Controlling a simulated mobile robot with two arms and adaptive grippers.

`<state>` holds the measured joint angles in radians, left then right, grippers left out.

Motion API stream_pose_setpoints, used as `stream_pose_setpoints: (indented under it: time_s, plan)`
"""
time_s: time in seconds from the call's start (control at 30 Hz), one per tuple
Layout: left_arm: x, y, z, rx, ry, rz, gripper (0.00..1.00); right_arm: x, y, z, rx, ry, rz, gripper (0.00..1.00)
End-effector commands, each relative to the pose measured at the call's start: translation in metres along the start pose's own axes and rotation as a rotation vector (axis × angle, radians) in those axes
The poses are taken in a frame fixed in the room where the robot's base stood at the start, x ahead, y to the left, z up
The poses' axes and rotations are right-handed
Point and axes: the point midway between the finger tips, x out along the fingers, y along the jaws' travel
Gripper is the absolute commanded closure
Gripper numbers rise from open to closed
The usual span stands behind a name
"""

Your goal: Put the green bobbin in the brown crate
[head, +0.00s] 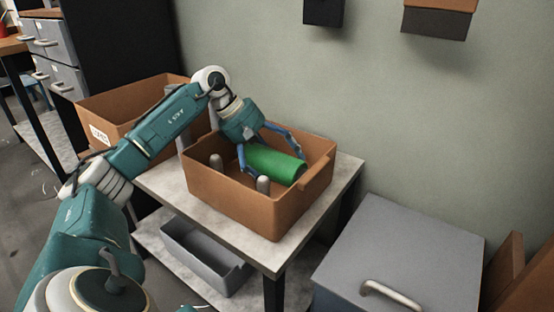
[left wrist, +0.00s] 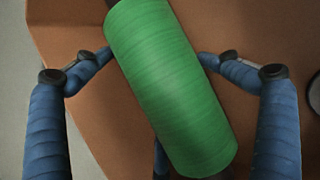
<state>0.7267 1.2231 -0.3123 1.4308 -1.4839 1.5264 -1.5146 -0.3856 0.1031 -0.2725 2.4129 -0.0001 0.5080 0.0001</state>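The green bobbin (head: 274,163) is at the brown crate (head: 237,205) on the table, tilted, inside the outline of its rim. My left gripper (head: 268,158) reaches down over this crate with its blue fingers around the bobbin. In the left wrist view the green bobbin (left wrist: 170,85) fills the middle, and fingertips meet it on both sides; another finger is partly hidden beneath it. The brown crate floor (left wrist: 75,25) shows behind. I cannot tell whether the bobbin touches the floor. My right gripper is not in view.
Grey pegs (head: 263,184) stand in the crate. A second brown crate (head: 125,104) with a label is behind my left arm. A grey bin (head: 205,258) sits on the lower shelf. A grey lidded box (head: 400,245) with a handle stands to the right.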

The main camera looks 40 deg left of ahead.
Motion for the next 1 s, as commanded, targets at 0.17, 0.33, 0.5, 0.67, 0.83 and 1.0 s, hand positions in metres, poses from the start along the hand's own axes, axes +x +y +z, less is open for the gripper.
stream_pose_setpoints:
  time_s: [0.17, 0.33, 0.5, 0.67, 0.83, 1.0]
  plan:
    - [0.0, 0.0, -0.002, -0.001, 0.005, 0.001, 0.0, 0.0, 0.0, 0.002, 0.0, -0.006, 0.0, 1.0]
    - [-0.007, 0.001, -0.003, -0.002, 0.007, 0.004, 0.0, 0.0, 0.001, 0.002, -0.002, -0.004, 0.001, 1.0]
    - [-0.035, 0.002, -0.002, -0.002, 0.007, 0.008, 0.0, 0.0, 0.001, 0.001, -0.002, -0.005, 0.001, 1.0]
    - [-0.07, 0.002, -0.001, -0.001, 0.005, 0.008, 0.0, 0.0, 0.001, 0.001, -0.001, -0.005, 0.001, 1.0]
    - [-0.101, 0.002, -0.001, 0.0, 0.004, 0.006, 0.0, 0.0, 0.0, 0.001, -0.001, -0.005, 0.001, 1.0]
    - [-0.117, 0.001, -0.001, 0.0, 0.004, 0.003, 0.0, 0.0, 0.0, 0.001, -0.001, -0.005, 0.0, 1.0]
